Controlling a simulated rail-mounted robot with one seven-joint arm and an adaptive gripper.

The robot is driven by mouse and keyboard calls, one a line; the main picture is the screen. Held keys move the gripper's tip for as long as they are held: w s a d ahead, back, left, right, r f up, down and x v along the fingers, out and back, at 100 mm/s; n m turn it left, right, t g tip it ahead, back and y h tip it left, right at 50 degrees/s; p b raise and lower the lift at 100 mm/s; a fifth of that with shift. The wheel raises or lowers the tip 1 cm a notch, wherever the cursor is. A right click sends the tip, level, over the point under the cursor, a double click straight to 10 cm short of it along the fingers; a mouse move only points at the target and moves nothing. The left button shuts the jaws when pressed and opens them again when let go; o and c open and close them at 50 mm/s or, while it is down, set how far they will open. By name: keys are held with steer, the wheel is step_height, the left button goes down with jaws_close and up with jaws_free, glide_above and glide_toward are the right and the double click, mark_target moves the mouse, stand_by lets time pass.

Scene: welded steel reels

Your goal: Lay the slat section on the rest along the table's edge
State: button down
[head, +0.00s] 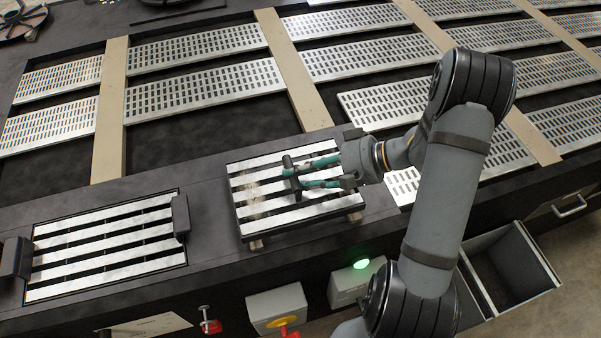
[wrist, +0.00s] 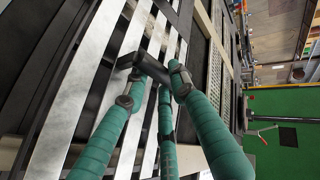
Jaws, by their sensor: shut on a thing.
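The slat section (head: 265,207), a dark frame with several bright parallel metal slats, is at the table's front edge in the middle of the head view. My gripper (head: 291,176), with green-wrapped fingers, is shut on a dark bar standing up from its middle. The wrist view shows the fingers (wrist: 155,80) around this bar, with slats (wrist: 70,95) behind. Pale pieces of the rest (head: 257,244) show under the section's front edge. The section looks roughly level over them. I cannot tell whether it touches them; most of the rest is hidden beneath it.
A similar slatted panel (head: 105,245) lies in the table at the left, between two dark upright blocks (head: 181,217). Perforated metal panels (head: 200,90) and beige strips (head: 110,110) cover the table behind. Control boxes (head: 277,306) and an open drawer (head: 512,268) are at the front.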

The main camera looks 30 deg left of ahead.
steer(key=shift+f+b, duration=0.15)
steer(key=shift+b, duration=0.2)
stand_by(0.3)
steer(key=c, duration=1.4)
jaws_free()
steer(key=shift+o, duration=0.2)
steer(key=shift+s+d+f, duration=0.1)
steer(key=shift+f, duration=0.05)
steer(key=shift+r+p, duration=1.25)
steer(key=shift+r, duration=2.35)
